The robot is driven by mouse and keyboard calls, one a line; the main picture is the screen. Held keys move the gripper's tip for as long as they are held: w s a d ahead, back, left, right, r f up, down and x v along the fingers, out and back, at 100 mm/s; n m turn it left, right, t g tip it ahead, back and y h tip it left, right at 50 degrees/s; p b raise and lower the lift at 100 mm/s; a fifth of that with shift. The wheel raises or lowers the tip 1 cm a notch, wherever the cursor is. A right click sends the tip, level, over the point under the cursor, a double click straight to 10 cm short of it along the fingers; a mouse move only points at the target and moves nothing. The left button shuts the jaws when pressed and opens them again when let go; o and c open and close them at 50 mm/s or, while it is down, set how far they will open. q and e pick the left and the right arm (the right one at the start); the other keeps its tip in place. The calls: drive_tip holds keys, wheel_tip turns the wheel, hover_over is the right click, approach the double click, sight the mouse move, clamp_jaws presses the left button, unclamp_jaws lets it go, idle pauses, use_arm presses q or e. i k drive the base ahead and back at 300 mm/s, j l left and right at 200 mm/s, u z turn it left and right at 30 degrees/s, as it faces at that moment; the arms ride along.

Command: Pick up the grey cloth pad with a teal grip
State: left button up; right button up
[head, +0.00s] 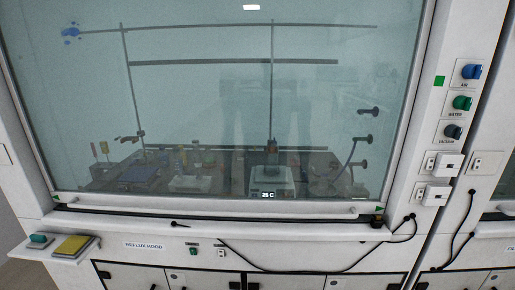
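A small pad with a teal top (39,239), which looks like the grey cloth pad with the teal grip, lies on the white side shelf at the lower left in the head view. Its grey lower part is too small to make out clearly. Neither of my grippers is in view, and nothing touches the pad.
The white shelf (55,258) also holds a yellow flat item (73,246) right of the pad. The fumehood's glass sash (215,110) is down, with apparatus behind it. A black cable (290,268) hangs across the hood's front. A handle bar (210,208) runs along the sash.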

sight(41, 241)
drive_tip(key=u, duration=1.8)
